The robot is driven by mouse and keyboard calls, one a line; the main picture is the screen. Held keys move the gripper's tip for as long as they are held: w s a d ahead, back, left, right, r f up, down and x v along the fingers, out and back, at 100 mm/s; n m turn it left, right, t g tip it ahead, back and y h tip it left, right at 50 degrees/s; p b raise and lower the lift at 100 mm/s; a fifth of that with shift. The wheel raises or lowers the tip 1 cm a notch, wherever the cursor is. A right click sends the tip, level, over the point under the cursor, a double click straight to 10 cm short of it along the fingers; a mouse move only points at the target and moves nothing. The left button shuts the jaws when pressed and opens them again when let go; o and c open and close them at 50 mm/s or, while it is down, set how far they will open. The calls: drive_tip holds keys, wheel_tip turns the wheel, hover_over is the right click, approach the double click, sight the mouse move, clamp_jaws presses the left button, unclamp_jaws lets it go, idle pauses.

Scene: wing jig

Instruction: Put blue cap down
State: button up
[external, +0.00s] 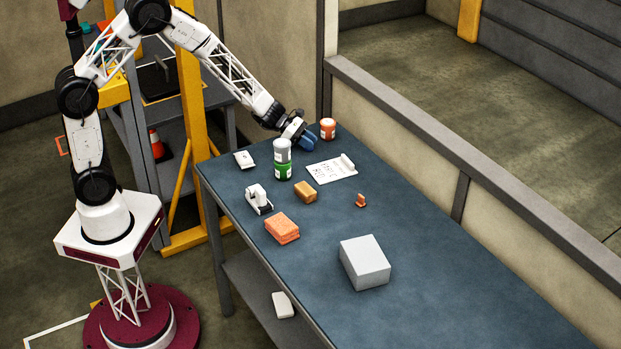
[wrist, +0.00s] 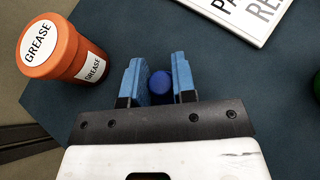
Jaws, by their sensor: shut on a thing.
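The blue cap (wrist: 161,82) is a small, dark blue round thing between the two lighter blue fingers in the wrist view. My gripper (wrist: 160,78) is shut on it. In the external view my gripper (external: 307,143) is low over the far end of the blue table, between the orange grease pot and the grey and green cans. There I cannot tell the cap from the blue fingers. Whether the cap touches the table is not clear.
The grease pot (wrist: 62,50) stands close left of my fingers in the wrist view. A white printed sheet (external: 331,168), a grey can (external: 282,150) above a green can (external: 282,172), and a brown block (external: 305,191) are nearby. A grey box (external: 365,262) stands nearer the front.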

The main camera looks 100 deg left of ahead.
drive_tip(key=o, duration=0.9)
drive_tip(key=shift+f, duration=0.1)
drive_tip(key=shift+r, duration=0.2)
drive_tip(key=shift+s+a+r, duration=0.1)
drive_tip(key=shift+s+r, duration=0.1)
drive_tip(key=shift+s, duration=0.25)
drive_tip(key=shift+v, duration=5.45)
